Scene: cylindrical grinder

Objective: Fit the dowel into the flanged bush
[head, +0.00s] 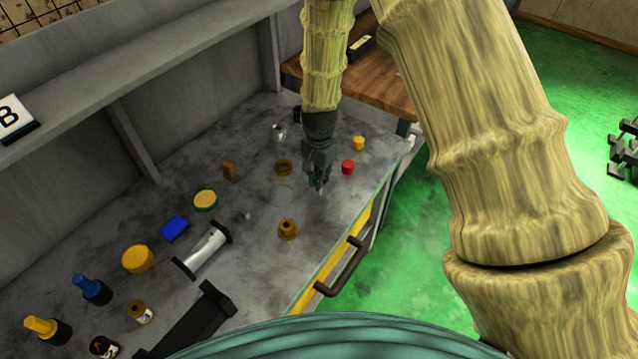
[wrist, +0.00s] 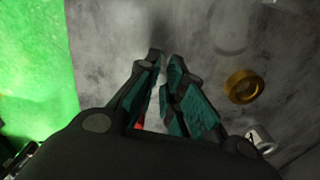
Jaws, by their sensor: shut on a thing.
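My gripper (head: 318,183) points down above the bench, right of its middle. A small pale grey piece, apparently the dowel (head: 320,190), shows at its fingertips and is mostly hidden by them. The bronze flanged bush (head: 288,228) stands upright on the bench, nearer the front and left of my gripper. It is apart from the gripper and outside the wrist view.
A bronze ring (head: 284,167) lies left of my gripper and also shows in the wrist view (wrist: 243,86). A red cylinder (head: 348,167) and a yellow one (head: 359,143) stand right. A metal cylinder (head: 279,131) stands behind. A roller stand (head: 205,250) lies left.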

